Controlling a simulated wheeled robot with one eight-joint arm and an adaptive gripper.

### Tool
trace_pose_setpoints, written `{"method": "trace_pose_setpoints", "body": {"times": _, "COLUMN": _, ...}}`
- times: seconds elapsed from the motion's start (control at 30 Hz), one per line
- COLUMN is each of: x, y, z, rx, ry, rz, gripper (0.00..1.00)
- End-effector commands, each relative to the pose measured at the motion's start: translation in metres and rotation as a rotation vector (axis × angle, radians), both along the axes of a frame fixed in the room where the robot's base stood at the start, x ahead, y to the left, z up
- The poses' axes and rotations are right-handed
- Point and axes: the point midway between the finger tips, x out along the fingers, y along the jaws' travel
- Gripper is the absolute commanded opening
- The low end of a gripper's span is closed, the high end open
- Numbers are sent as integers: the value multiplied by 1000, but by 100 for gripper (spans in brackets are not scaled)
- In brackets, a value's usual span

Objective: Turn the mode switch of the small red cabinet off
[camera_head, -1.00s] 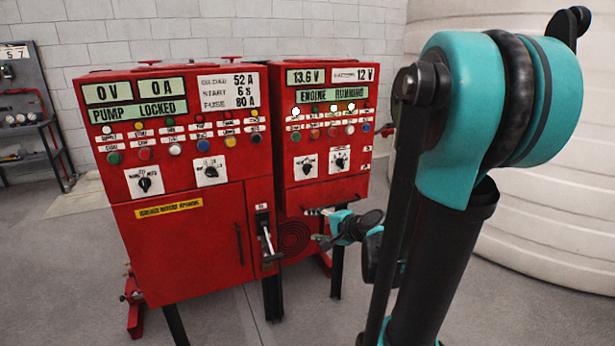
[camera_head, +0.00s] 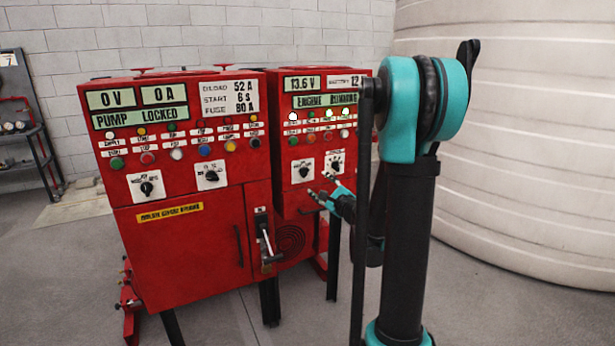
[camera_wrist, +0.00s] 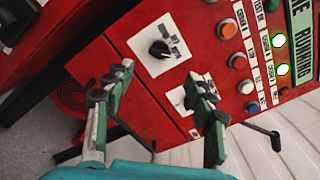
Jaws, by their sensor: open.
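The small red cabinet (camera_head: 290,130) is on the right in the head view, its display reading ENGINE RUNNING. Its panel has a left rotary switch (camera_head: 305,171) and a right rotary switch (camera_head: 336,164), both black knobs on white plates. I cannot read which one is labelled mode. My gripper (camera_head: 320,185) is open and empty, just below and in front of these switches. In the wrist view, the left switch's knob (camera_wrist: 160,48) shows beyond the gap between my fingers (camera_wrist: 158,77), apart from them. The right switch's plate (camera_wrist: 179,99) is partly hidden by a finger.
A larger red cabinet (camera_head: 185,235) with its own two switches stands to the left. A handle (camera_head: 265,242) juts out at its front right edge. A large white tank (camera_head: 530,150) stands at right; floor shows in front.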

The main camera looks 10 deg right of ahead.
Motion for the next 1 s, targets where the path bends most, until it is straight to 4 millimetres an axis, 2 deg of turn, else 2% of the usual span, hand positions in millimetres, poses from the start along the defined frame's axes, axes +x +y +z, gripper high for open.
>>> {"method": "trace_pose_setpoints", "body": {"times": 0.1, "x": 24, "y": 9, "z": 0, "rx": -1, "ry": 0, "rz": 3, "gripper": 55}}
{"method": "trace_pose_setpoints", "body": {"times": 0.3, "x": 60, "y": 21, "z": 0, "rx": -1, "ry": 0, "rz": 3, "gripper": 55}}
{"method": "trace_pose_setpoints", "body": {"times": 0.5, "x": 84, "y": 28, "z": 0, "rx": -1, "ry": 0, "rz": 1, "gripper": 55}}
{"method": "trace_pose_setpoints", "body": {"times": 0.7, "x": 93, "y": 31, "z": 0, "rx": -1, "ry": 0, "rz": 1, "gripper": 55}}
{"method": "trace_pose_setpoints", "body": {"times": 0.93, "x": 94, "y": 31, "z": 0, "rx": -1, "ry": 0, "rz": 1, "gripper": 55}}
{"method": "trace_pose_setpoints", "body": {"times": 1.0, "x": 94, "y": 31, "z": 0, "rx": -1, "ry": 0, "rz": 1, "gripper": 49}}
